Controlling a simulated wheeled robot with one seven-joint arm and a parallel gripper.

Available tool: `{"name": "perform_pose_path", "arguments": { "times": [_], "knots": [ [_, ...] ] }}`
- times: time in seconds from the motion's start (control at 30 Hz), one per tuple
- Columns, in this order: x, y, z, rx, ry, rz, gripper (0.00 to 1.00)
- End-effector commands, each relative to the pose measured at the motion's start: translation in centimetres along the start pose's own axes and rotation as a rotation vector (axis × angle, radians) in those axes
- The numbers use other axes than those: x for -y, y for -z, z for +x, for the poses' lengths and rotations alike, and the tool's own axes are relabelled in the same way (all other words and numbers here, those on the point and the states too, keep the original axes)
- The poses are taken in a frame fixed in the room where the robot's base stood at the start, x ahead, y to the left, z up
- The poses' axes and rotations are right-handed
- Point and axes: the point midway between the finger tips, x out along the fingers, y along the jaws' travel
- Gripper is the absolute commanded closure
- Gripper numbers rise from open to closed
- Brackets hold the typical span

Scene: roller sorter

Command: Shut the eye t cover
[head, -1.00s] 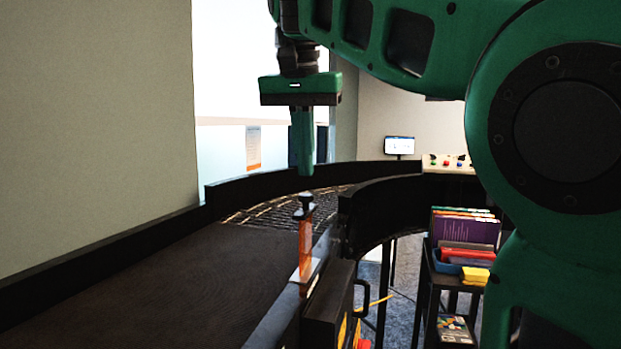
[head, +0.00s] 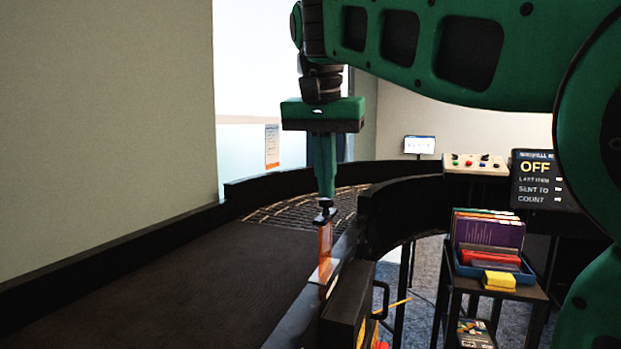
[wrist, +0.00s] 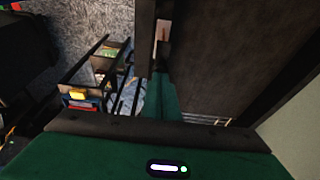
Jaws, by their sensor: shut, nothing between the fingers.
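A thin upright orange piece (head: 325,249) with a dark knob-like top (head: 325,213) stands on the near side rail of the conveyor. It looks like the eye with its cover, but no label on it can be read. My gripper (head: 326,194) points down, shut and empty, with its fingertips right at the dark top. I cannot tell whether they touch it. In the wrist view my fingers (wrist: 163,88) reach towards the rail, with a small pale and orange part (wrist: 162,32) beyond them.
The dark conveyor belt (head: 190,275) is bare and leads to a curved roller section (head: 300,208). A black box with a handle (head: 350,308) hangs on the rail's near side. A small stand with a blue bin (head: 490,267) and a screen reading OFF (head: 535,166) are at right.

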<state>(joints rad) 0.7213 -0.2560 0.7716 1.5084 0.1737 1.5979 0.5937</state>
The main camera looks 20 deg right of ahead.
Motion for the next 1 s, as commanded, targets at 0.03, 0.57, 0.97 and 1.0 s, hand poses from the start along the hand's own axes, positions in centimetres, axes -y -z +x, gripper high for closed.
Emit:
{"name": "perform_pose_path", "arguments": {
  "times": [0.03, 0.57, 0.97, 1.0],
  "knots": [
    [0.0, -0.4, 0.8, 0.003, -0.002, -0.004, 1.0],
    [-0.2, -2.5, 8.4, 0.003, -0.002, -0.004, 1.0],
    [-0.4, -3.1, 10.6, 0.004, -0.006, -0.002, 1.0],
    [-0.4, -3.1, 10.7, 0.005, -0.007, -0.002, 1.0]
  ]
}}
